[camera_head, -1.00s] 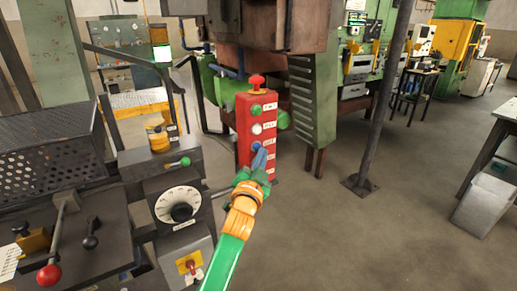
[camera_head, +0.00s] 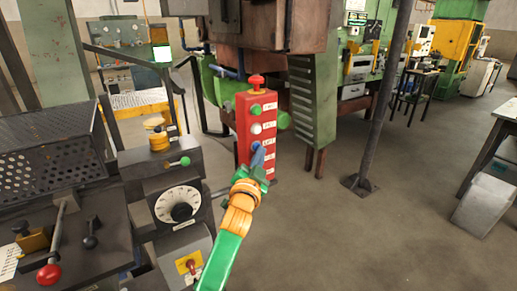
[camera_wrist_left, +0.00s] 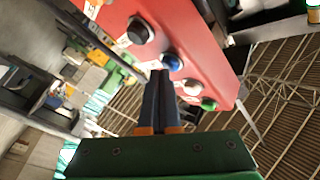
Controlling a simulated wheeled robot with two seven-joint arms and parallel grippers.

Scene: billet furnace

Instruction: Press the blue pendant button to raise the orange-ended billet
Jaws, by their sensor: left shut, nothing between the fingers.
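The red pendant box (camera_head: 242,125) hangs upright in the middle of the head view, with a red mushroom knob on top and a column of buttons. The blue button (camera_head: 256,146) shows just above my left fingertips. In the left wrist view the blue button (camera_wrist_left: 173,63) lies just beyond the tips, between a black and a white button. My left gripper (camera_head: 258,157) is shut and empty, its dark fingers pointing at the pendant; it also fills the wrist view's middle (camera_wrist_left: 160,76). I cannot tell whether the tips touch the button. I do not make out the orange-ended billet. My right gripper is out of view.
A control desk with a dial (camera_head: 178,205) and levers stands left of my left arm. A dark post (camera_head: 378,110) rises on the right, with a grey bin (camera_head: 487,205) farther right. The floor between them is clear.

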